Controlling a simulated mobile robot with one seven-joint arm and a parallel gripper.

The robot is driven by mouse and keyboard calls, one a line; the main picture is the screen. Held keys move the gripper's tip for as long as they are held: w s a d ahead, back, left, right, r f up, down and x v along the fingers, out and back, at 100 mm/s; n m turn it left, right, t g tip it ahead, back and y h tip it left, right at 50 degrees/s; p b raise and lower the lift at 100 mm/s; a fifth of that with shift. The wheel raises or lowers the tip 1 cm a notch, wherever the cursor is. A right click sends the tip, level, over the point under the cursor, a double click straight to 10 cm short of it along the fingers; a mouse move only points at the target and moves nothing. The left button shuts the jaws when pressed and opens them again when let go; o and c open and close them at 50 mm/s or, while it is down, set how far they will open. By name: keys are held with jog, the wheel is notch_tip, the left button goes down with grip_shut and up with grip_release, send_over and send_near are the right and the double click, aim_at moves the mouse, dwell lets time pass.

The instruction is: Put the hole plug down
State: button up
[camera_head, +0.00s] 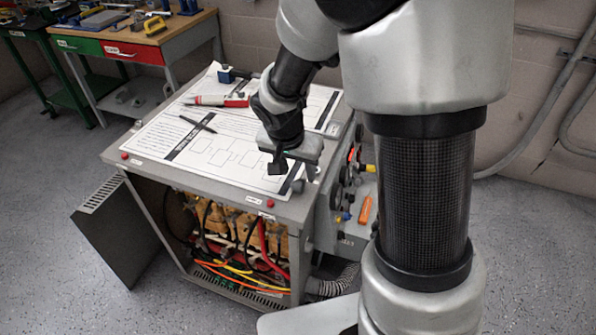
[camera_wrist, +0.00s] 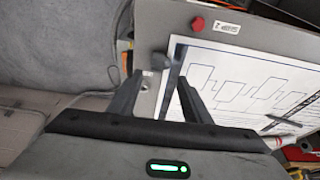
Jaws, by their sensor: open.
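A small dark grey, knob-like piece, which looks like the hole plug (camera_wrist: 160,62), sits on the cabinet top beside the paper sheet in the wrist view. In the head view, the plug (camera_head: 298,186) is by the front right corner of the cabinet top, partly hidden by my fingers. My gripper (camera_head: 294,171) is just above that corner. In the wrist view my gripper (camera_wrist: 157,82) is open, with the plug just past its fingertips, roughly in line with the gap. I cannot tell whether a finger touches it.
The cabinet top (camera_head: 135,157) bears paper diagrams (camera_head: 225,145), a red-and-white marker (camera_head: 218,101), a black pen (camera_head: 198,124) and a blue block (camera_head: 226,75). A red knob (camera_head: 270,203) stands on its front edge. A side shelf with an orange tool (camera_head: 365,210) adjoins the right. A workbench (camera_head: 130,38) stands behind.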

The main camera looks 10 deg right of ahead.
jog(key=p+v, duration=0.1)
jog(key=v, duration=0.9)
jog(key=s+d+r+n+t+y, duration=0.1)
jog(key=s+r+n, duration=0.2)
jog(key=s+r, duration=0.2)
jog(key=s+d+r+n+t+y, duration=0.1)
jog(key=s+d+r+n, duration=0.1)
jog(key=s+r, duration=0.4)
jog(key=s+n, duration=0.1)
jog(key=s, duration=0.4)
jog(key=shift+s+d+r+n, duration=0.15)
jog(key=shift+s+d+n, duration=0.05)
jog(key=shift+s+n, duration=0.2)
notch_tip(320, 180, up, 10)
jog(key=p, duration=1)
jog(key=shift+r+p, duration=0.2)
jog(key=shift+p, duration=0.1)
